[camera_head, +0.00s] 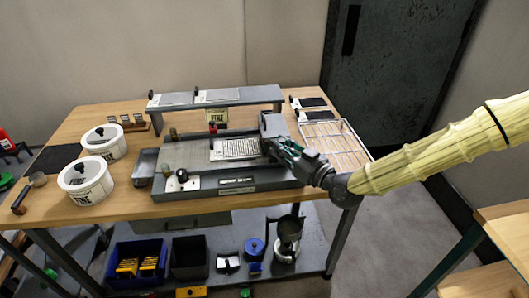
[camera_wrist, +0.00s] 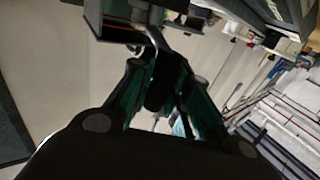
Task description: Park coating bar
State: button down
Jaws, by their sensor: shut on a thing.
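The grey coating machine (camera_head: 235,187) stands on the wooden table, with a flat bed and a printed white sheet (camera_head: 238,149) on it. A dark upright block (camera_head: 271,126) is at the right end of the bed, partly hidden by my gripper (camera_head: 276,148). In the wrist view my gripper (camera_wrist: 163,78) has its green-lined fingers closed around a dark round piece (camera_wrist: 158,88), which seems to be part of the coating bar. A thin curved metal part (camera_wrist: 154,42) is just beyond it. The bar's full length cannot be made out.
A raised grey shelf (camera_head: 215,97) spans the back of the machine. Two white tubs (camera_head: 86,187) stand at the left. Bins and tools fill the lower shelf (camera_head: 205,235).

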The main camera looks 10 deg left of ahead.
jog(key=shift+w+d, duration=0.15)
jog(key=shift+d, duration=0.15)
jog(key=c, duration=1.3)
grip_release()
jog(key=shift+d, duration=0.25)
jog(key=shift+a, duration=0.2)
jog(key=v, duration=1.2)
